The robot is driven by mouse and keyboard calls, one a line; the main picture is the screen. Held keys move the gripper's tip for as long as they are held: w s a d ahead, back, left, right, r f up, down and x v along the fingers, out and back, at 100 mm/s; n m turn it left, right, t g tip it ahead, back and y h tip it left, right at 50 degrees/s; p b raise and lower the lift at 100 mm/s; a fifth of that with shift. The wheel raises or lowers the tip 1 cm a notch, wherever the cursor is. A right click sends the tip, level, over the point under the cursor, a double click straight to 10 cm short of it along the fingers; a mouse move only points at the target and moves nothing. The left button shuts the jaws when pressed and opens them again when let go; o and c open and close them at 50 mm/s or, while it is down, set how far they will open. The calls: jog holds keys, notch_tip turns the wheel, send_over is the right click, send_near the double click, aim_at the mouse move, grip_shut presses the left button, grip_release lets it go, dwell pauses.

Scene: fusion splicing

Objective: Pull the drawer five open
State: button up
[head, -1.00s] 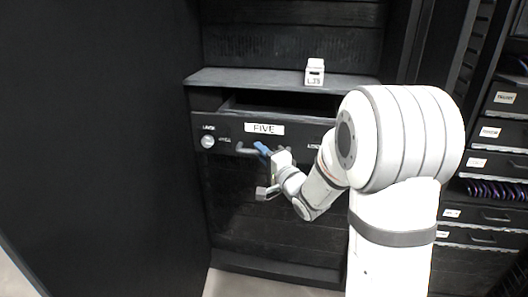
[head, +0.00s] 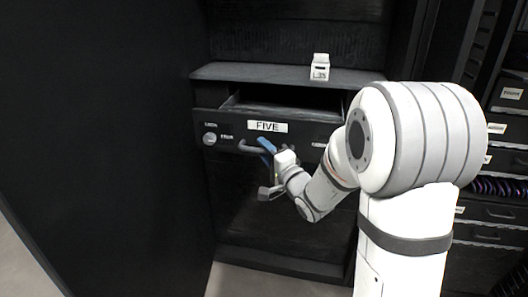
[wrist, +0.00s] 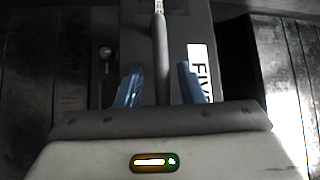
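Drawer five (head: 230,121) has a black front with a white FIVE label (head: 267,127), which also shows sideways in the wrist view (wrist: 200,72). The drawer stands slightly out, and part of its inside shows above the front. Its grey bar handle (head: 249,149) is below the label. My gripper (head: 267,146) is at the handle's right part. In the wrist view, the handle (wrist: 161,60) passes between the two blue fingers of my gripper (wrist: 160,86), with a visible gap on each side. The gripper is open around the handle. The handle's right end is hidden in the head view.
A small white labelled box (head: 320,68) stands on the shelf (head: 250,72) above the drawer. A round knob (head: 210,139) is on the front's left side. A dark panel (head: 90,140) fills the left. Racks with labelled drawers (head: 495,210) stand at the right.

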jog(key=shift+s, duration=0.1)
jog(key=v, duration=0.7)
jog(key=shift+s+d, duration=0.2)
jog(key=shift+s, duration=0.05)
jog(key=s+d+r+n+g+h+p, duration=0.3)
jog(key=s+d+n+g+h+p, duration=0.15)
jog(key=d+g+h+p, duration=0.3)
jog(key=s+a+r+n+g+p, duration=0.1)
jog(key=s+r+n+g+p, duration=0.1)
jog(key=s, duration=0.7)
jog(key=s+a+r+n+g+h+p, duration=0.1)
jog(key=s+r+n+g+p, duration=0.1)
jog(key=s, duration=0.8)
jog(key=n+g+p, duration=0.1)
jog(key=n+g, duration=0.1)
jog(key=g, duration=0.1)
jog(key=shift+s+a+p, duration=0.25)
jog(key=shift+a+p, duration=0.05)
jog(key=shift+a, duration=0.05)
